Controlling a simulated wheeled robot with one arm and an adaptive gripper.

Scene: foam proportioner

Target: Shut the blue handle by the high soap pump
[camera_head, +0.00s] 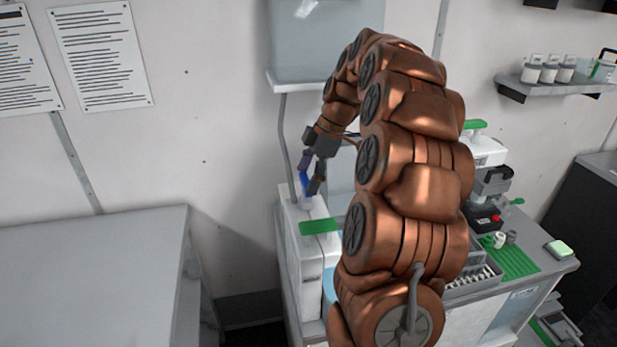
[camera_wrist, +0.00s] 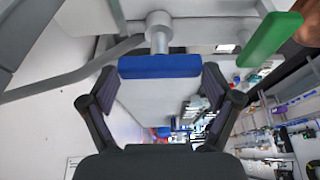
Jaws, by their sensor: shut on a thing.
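The blue handle (camera_head: 304,183) sits on top of the narrow white unit (camera_head: 304,260) below the wall box, partly hidden by my fingers in the head view. In the wrist view the blue handle (camera_wrist: 160,66) is a wide flat bar on a round grey stem (camera_wrist: 159,35). My gripper (camera_head: 311,180) comes down on it from above. In the wrist view my gripper (camera_wrist: 160,82) has one finger at each end of the bar, shut on it. I cannot tell the handle's exact turn in the head view.
A green handle (camera_head: 320,226) is close by on the front of the unit; the green handle (camera_wrist: 270,38) also shows in the wrist view. A grey pipe (camera_head: 286,145) runs up to the wall box (camera_head: 312,40). A bare grey table (camera_head: 95,260) stands at left.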

